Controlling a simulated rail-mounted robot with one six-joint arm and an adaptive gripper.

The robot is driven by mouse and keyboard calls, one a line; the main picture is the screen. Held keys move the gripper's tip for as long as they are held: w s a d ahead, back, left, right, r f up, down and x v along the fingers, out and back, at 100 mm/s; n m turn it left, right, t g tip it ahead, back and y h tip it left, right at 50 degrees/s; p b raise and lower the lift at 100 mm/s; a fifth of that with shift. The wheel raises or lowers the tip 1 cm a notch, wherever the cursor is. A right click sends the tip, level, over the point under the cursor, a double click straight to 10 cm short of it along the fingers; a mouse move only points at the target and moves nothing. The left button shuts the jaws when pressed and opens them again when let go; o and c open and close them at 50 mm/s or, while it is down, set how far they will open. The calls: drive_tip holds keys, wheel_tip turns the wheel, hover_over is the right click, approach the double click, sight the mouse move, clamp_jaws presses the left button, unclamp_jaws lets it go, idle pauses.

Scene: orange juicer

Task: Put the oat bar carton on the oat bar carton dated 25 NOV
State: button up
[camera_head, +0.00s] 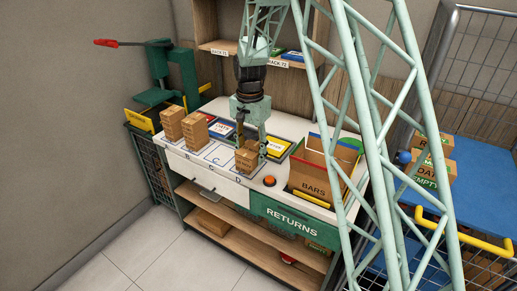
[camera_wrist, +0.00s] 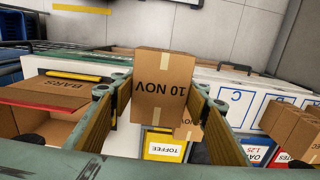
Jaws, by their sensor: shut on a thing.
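My gripper (camera_head: 250,143) is shut on a small brown carton (camera_wrist: 165,85), seen between its two fingers in the wrist view. The carton's face reads "10 NOV" upside down. In the head view the held carton (camera_head: 247,155) is over the front of the white worktop, by the slot marked D. Another brown carton (camera_wrist: 187,131) shows partly behind and below it in the wrist view; its date is mostly hidden. Two stacks of brown cartons stand to the left, one at the far left (camera_head: 171,123) and one beside it (camera_head: 195,129). I cannot read their dates.
The outlined slot C (camera_head: 214,155) looks empty. An open box marked BARS (camera_head: 313,183) and a red-orange button (camera_head: 269,181) are to the right. A yellow tray marked TOFFEE (camera_wrist: 164,151) lies behind the slots. A green press (camera_head: 165,75) stands at the left.

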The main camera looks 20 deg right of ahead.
drive_tip(key=shift+s+d+r, duration=0.15)
drive_tip(key=shift+s+d, duration=0.05)
drive_tip(key=shift+s, duration=0.55)
drive_tip(key=shift+w, duration=0.2)
drive_tip(key=w, duration=0.5)
drive_tip(key=w+d+f+p, duration=0.1)
drive_tip(key=w, duration=0.4)
drive_tip(key=w+p, duration=0.1)
drive_tip(key=w, duration=0.4)
drive_tip(key=shift+d+f, duration=0.2)
drive_tip(key=shift+d, duration=0.1)
drive_tip(key=shift+w, duration=0.15)
drive_tip(key=shift+w+f, duration=0.15)
drive_tip(key=shift+f, duration=1.65)
drive_tip(key=shift+f, duration=0.15)
